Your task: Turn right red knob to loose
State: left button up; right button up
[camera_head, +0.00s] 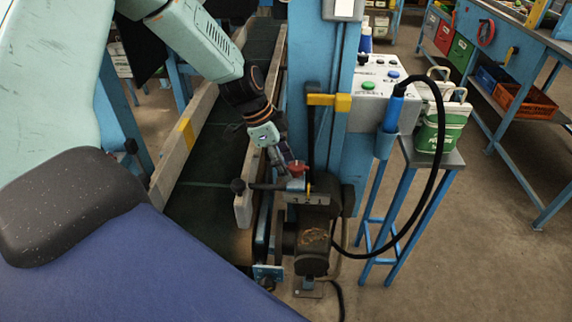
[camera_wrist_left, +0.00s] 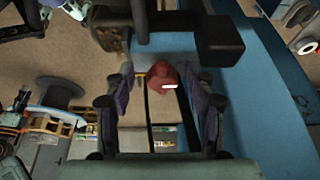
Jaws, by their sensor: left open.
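The red knob (camera_head: 298,168) sits on top of the dark sewing head (camera_head: 315,238), above a plate marked with numbers. My left gripper (camera_head: 284,158) is open and reaches down to the knob from the upper left. In the left wrist view the red knob (camera_wrist_left: 162,76) shows between the two dark finger pads of my left gripper (camera_wrist_left: 162,100), with a gap on each side. A short white mark shows on the knob. My right gripper is not in view.
A black ball-ended lever (camera_head: 238,186) stands left of the knob. The conveyor (camera_head: 205,200) runs behind it. A blue column (camera_head: 355,150) with a button box (camera_head: 378,70) rises at the right. A thick black cable loops beside a stool with green-and-white containers (camera_head: 440,128).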

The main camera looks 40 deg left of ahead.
pick_arm(q)
jog(key=shift+w+f, duration=0.1)
jog(key=shift+w, duration=0.05)
jog(key=shift+c, duration=0.4)
jog(key=c, duration=1.1)
